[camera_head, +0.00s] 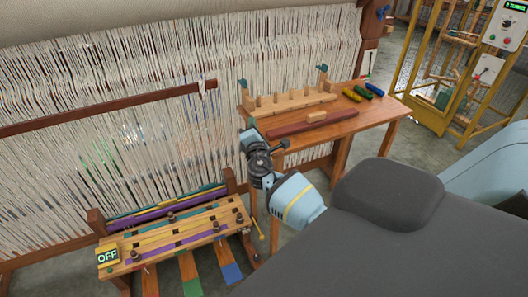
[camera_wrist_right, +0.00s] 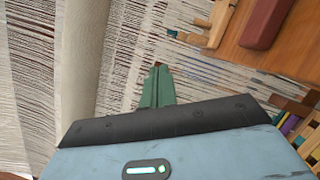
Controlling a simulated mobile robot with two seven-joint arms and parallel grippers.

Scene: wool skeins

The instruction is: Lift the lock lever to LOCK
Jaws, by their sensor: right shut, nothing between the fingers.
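The word LOCK shows nowhere that I can read. An OFF sign (camera_head: 108,257) sits at the left end of the wooden treadle bench (camera_head: 215,222) at lower left. A thin yellow rod (camera_head: 257,229) with a small round end stands at the bench's right end; I cannot tell whether it is the lock lever. My right gripper (camera_head: 251,123) is above and right of the bench, in front of the loom and beside the table's left edge. In the right wrist view its green fingers (camera_wrist_right: 157,86) are shut together and empty. My left gripper is not in view.
The loom (camera_head: 130,120) with white threads fills the left and back. A wooden table (camera_head: 378,112) with a peg rack, a dark red bar (camera_head: 313,124) and coloured skeins stands right of my gripper. Coloured treadles (camera_head: 190,280) stick out below the bench. A yellow frame (camera_head: 432,113) stands far right.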

